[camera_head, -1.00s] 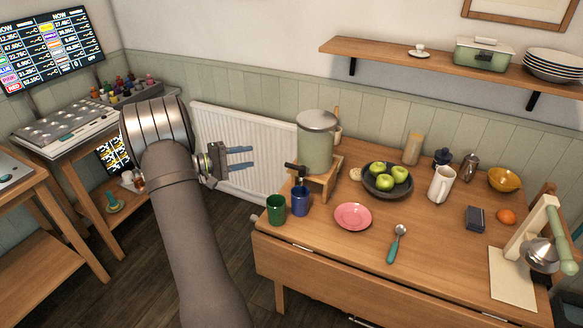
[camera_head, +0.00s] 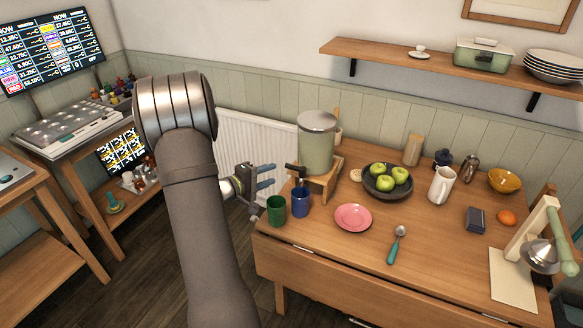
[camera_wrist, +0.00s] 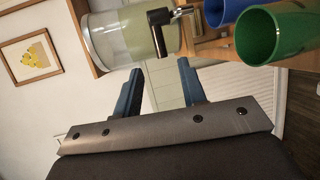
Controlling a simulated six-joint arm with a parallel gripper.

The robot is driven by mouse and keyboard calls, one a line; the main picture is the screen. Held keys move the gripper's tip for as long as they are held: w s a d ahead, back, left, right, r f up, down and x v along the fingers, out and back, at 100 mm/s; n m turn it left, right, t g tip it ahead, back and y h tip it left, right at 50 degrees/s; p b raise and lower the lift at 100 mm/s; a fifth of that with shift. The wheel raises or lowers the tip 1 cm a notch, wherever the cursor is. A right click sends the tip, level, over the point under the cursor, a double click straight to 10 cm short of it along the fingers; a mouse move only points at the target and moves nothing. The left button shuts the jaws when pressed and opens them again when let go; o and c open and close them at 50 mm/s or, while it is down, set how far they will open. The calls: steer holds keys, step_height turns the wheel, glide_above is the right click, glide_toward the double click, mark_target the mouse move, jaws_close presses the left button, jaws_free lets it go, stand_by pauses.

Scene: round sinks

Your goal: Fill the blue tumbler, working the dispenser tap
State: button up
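The blue tumbler (camera_head: 301,203) stands upright near the table's left edge, below the black tap (camera_head: 296,171) of the dispenser. The dispenser (camera_head: 316,150) is a pale green container with a grey lid on a wooden stand. A green tumbler (camera_head: 276,210) stands just left of the blue one. My gripper (camera_head: 267,180) is open and empty, left of the tap and apart from it. In the wrist view my fingers (camera_wrist: 158,88) are spread below the dispenser (camera_wrist: 130,35) and tap (camera_wrist: 165,17). The blue tumbler (camera_wrist: 222,10) shows partly there, beside the green one (camera_wrist: 270,38). The blue tumbler's contents cannot be seen.
A pink plate (camera_head: 353,217) lies right of the tumblers, and a bowl of green apples (camera_head: 388,193) stands behind it. A spoon (camera_head: 396,245) lies in front. A radiator (camera_head: 240,142) is on the wall behind my gripper.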

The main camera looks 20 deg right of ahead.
mark_target(289, 168)
steer(key=x, duration=1)
jaws_close()
